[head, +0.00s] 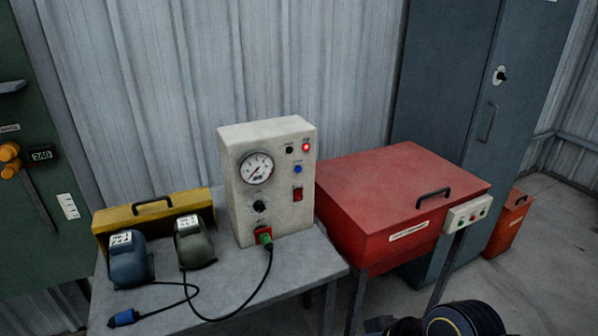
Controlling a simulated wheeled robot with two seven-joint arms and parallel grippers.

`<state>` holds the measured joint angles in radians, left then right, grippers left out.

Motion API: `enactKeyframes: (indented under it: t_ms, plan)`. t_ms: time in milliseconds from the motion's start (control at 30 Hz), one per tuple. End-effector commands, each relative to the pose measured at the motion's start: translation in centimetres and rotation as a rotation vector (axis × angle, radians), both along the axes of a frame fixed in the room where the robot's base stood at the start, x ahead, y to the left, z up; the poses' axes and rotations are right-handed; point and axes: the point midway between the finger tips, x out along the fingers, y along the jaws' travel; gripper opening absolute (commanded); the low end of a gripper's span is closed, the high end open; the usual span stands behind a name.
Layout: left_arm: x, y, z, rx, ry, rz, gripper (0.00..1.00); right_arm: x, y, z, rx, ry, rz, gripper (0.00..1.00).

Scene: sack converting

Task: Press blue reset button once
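The blue button (298,169) is a small round knob on the front face of a cream control box (238,205). It sits below a lit red lamp (306,148) and above a red rocker switch (297,194). The box stands upright on a grey table (308,262). Nothing covers the button or touches it. A black, rounded part of my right arm shows at the bottom edge, right of centre, well away from the box. I see no gripper fingers in the head view.
A round gauge (257,168) and a black knob (260,206) are on the box. A green plug with a black cable (264,238) hangs from its front. Two foot pedals and a yellow case (150,215) stand left. A red lidded bin (395,190) stands close on the right.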

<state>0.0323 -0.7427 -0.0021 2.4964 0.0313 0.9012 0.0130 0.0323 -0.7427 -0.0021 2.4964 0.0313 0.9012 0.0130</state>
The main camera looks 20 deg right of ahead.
Motion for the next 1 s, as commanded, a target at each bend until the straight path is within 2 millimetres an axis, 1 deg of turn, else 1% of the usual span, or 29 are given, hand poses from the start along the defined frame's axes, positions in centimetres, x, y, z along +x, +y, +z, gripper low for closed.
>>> enactKeyframes:
  t_ms: [33, 133, 167, 1000]
  plan:
    - [0.00, 0.00, 0.00, 0.000, 0.000, 0.000, 0.00, 0.00, 0.00, 0.00, 0.000, 0.000, 0.000, 0.14]
    - [0.00, 0.00, 0.00, 0.000, 0.000, 0.000, 0.00, 0.00, 0.00, 0.00, 0.000, 0.000, 0.000, 0.01]
    - [0.00, 0.00, 0.00, 0.000, 0.000, 0.000, 0.00, 0.00, 0.00, 0.00, 0.000, 0.000, 0.000, 0.00]
    - [0.00, 0.00, 0.00, 0.000, 0.000, 0.000, 0.00, 0.00, 0.00, 0.00, 0.000, 0.000, 0.000, 0.00]
